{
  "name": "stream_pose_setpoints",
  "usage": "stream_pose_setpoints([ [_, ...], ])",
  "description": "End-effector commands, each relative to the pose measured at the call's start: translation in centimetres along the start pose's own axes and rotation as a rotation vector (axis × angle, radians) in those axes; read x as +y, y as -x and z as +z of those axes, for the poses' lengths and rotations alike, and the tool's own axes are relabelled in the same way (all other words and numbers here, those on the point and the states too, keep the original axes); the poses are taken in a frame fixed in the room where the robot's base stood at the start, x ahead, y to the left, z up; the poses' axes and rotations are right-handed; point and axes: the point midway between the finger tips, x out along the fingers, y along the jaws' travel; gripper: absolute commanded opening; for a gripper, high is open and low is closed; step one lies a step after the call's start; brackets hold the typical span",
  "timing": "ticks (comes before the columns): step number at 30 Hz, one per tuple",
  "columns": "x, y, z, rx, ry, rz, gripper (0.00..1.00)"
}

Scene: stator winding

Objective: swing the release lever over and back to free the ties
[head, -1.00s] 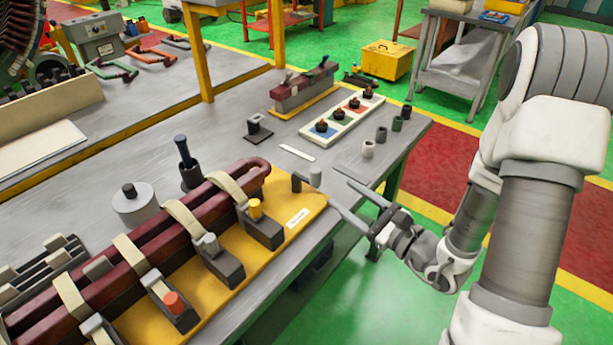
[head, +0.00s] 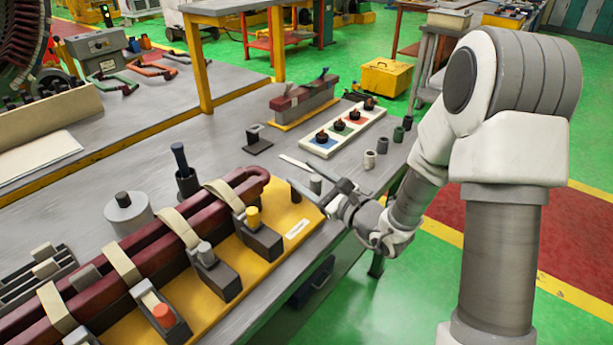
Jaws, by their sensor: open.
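A maroon coil (head: 112,262) lies on a yellow board (head: 296,229), bound by several cream ties (head: 178,227). Dark blocks along the board carry a yellow knob (head: 253,216), a grey knob (head: 206,254) and an orange knob (head: 163,315). At the board's right end stands a short grey upright cylinder (head: 316,184), which appears to be the release lever's handle; the rest of the lever is hard to make out. My gripper (head: 302,178) is open, pointing left, with its fingers on either side of this cylinder in the picture. I cannot tell whether they touch it.
A dark cup with a blue-handled tool (head: 183,171) and a grey spool (head: 128,213) stand behind the coil. A white tray (head: 371,124) with dark-topped pieces, several small cylinders (head: 383,144) and a maroon-topped block (head: 304,97) stand farther back. The bench's right edge passes beneath my arm.

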Motion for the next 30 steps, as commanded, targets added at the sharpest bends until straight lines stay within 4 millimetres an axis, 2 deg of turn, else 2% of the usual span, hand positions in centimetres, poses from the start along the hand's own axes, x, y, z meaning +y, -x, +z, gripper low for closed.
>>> stream_pose_setpoints([
  [7, -0.02, -0.07, -0.02, 0.001, 0.0, -0.001, 0.59],
  [8, -0.02, -0.07, -0.02, 0.001, 0.0, -0.001, 0.55],
  [17, -0.03, -0.04, -0.03, 0.001, 0.0, -0.001, 0.01],
  [30, -0.2, -0.03, -0.1, -0.008, 0.002, 0.026, 0.0],
])
